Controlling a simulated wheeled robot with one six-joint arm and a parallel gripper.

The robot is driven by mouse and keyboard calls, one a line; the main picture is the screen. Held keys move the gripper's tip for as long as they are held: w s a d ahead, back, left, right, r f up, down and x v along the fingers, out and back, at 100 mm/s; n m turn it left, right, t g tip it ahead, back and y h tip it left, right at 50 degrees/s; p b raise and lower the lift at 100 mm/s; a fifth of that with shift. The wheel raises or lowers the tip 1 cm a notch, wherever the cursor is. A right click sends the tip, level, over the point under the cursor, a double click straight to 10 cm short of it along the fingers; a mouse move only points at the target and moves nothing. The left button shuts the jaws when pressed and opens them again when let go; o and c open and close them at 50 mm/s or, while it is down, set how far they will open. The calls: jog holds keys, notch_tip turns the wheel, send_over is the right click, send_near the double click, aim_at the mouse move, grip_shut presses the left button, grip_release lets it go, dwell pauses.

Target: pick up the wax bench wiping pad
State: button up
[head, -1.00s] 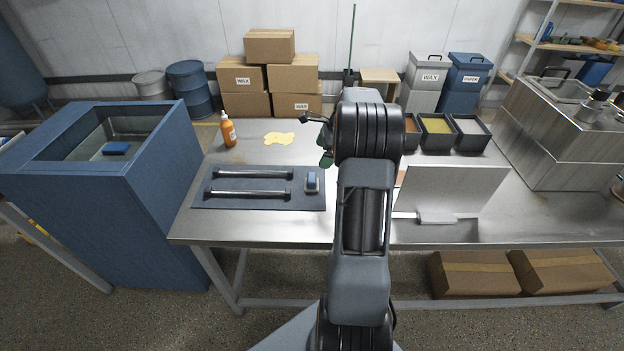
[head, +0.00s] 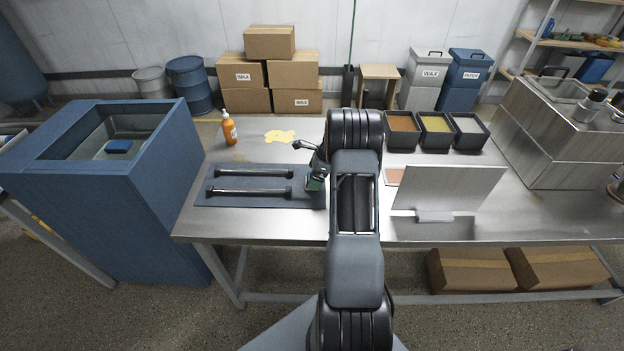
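My gripper (head: 314,183) is over the right end of the dark mat (head: 240,200), where a small blue-and-white pad stood a second ago. The pad is now hidden behind the gripper and wrist, so I cannot tell whether the fingers are around it, touching it or above it. Whether the fingers are open or shut does not show. Another blue pad-like block (head: 119,146) lies in the open blue basin at the left. A yellow wax spill (head: 279,136) lies on the bench behind the mat.
Two metal bars (head: 250,172) lie on the mat, left of my gripper. An orange bottle (head: 229,130) stands behind it. An upright metal plate (head: 450,188) stands to the right. Bins of coloured material (head: 436,127) sit at the back right. The bench front left is clear.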

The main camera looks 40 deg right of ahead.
aim_at(312, 175)
jog(key=shift+x, duration=1.2)
jog(key=c, duration=1)
jog(key=shift+r+b, duration=0.75)
jog(key=shift+r, duration=4.3)
